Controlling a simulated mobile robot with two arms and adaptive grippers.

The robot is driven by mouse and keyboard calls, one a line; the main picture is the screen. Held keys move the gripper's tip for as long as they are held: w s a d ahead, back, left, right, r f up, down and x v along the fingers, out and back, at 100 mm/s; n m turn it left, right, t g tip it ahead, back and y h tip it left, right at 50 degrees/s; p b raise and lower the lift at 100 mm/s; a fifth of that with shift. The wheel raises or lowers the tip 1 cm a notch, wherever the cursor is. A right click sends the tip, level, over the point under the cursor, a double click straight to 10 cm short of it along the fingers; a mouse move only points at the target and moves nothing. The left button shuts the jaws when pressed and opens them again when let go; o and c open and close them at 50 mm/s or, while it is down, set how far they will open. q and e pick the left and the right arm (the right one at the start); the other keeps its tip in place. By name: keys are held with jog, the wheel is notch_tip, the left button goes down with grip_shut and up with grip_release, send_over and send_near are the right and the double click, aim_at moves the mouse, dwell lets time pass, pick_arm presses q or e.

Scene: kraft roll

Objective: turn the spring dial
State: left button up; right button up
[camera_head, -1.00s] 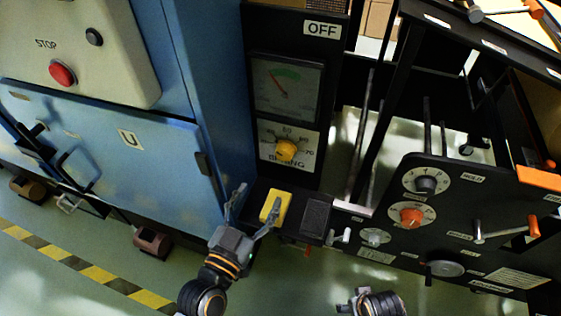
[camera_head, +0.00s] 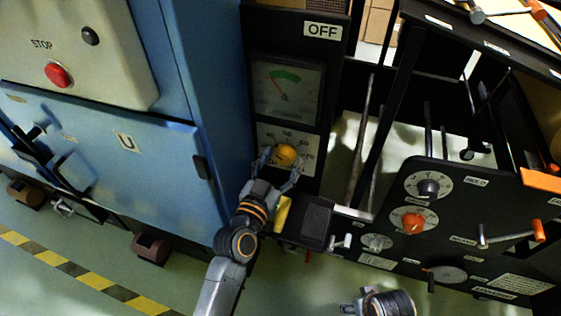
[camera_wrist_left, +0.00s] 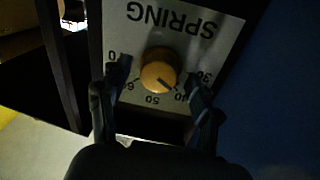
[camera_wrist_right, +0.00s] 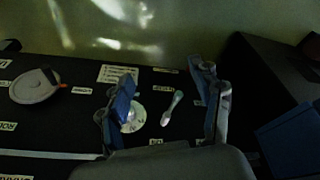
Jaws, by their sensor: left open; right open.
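The spring dial is a yellow knob (camera_head: 285,155) on a white scale plate at the foot of a black panel. The left wrist view shows the knob (camera_wrist_left: 158,72) upside down, with the word SPRING and numbers around it. My left gripper (camera_head: 277,165) is open, one finger on each side of the knob. In the left wrist view (camera_wrist_left: 153,92) gaps show between both fingers and the knob. My right gripper (camera_wrist_right: 168,100) is open and empty, over a black panel with a small white lever; in the head view only part of it shows at the bottom.
A gauge (camera_head: 287,90) sits above the dial, under an OFF label. A yellow block (camera_head: 282,214) and a black block (camera_head: 316,222) lie below it. A blue cabinet (camera_head: 180,170) stands close on the left; a black panel with knobs (camera_head: 428,186) is on the right.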

pick_arm(q)
jog(key=shift+c, duration=0.4)
jog(key=c, duration=1.1)
jog(key=n+p, duration=0.2)
jog(key=n, duration=0.3)
jog(key=shift+p, duration=0.4)
jog(key=shift+n+t, duration=0.3)
jog(key=shift+n, duration=0.7)
pick_arm(e)
jog(key=s+f, duration=0.3)
jog(key=f, duration=0.7)
jog(key=shift+s+d+f+g, duration=0.2)
jog(key=shift+s+f+g, duration=0.1)
jog(key=shift+s+g, duration=0.1)
